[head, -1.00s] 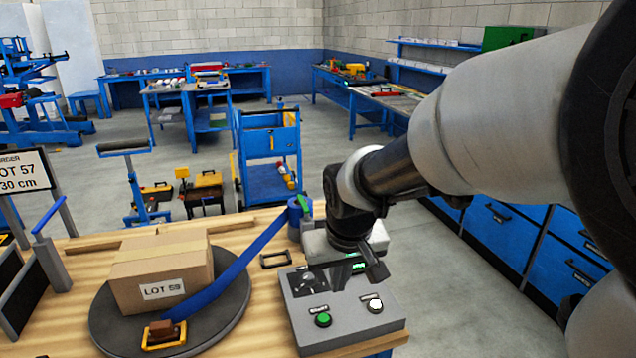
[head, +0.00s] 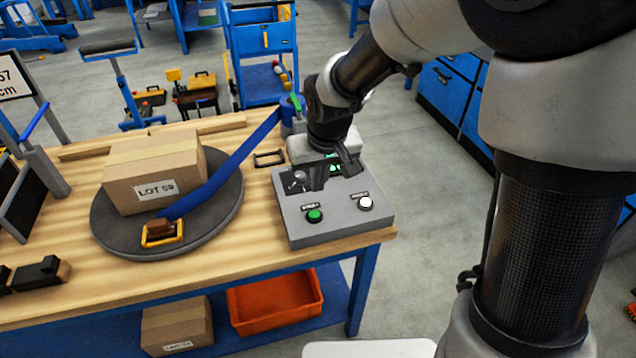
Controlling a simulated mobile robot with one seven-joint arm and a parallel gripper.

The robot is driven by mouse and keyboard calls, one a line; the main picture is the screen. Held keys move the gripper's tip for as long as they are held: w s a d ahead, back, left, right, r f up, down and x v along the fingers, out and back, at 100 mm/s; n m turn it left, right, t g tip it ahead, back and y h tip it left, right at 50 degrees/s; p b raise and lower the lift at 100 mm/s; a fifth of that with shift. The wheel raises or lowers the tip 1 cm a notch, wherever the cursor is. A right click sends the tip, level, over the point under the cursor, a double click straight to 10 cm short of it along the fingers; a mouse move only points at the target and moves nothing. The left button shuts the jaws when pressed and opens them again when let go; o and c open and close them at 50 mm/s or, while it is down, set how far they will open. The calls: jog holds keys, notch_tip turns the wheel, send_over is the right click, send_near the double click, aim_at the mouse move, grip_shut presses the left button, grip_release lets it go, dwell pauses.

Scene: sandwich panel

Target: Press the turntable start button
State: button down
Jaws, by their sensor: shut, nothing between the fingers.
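The grey control box (head: 338,228) stands at the right end of the wooden bench. Its green button (head: 314,215), with a label that seems to read START, is at the front left of its top. A white button (head: 365,203) is to the right; its label is too small to read surely. My gripper (head: 320,184) is shut and empty, over the back part of the box, behind the green button and apart from it. It hides part of the box's rear top. The dark round turntable (head: 225,215) carries a cardboard box (head: 155,172) marked LOT 59.
A blue strap (head: 225,175) runs from a blue roll (head: 290,108) over the turntable to a yellow-framed buckle (head: 162,232). An orange bin (head: 275,302) is on the shelf below. The front of the box top is clear.

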send_near(314, 213)
jog(key=b+x, duration=0.1)
jog(key=x, duration=0.4)
jog(key=shift+f, duration=0.55)
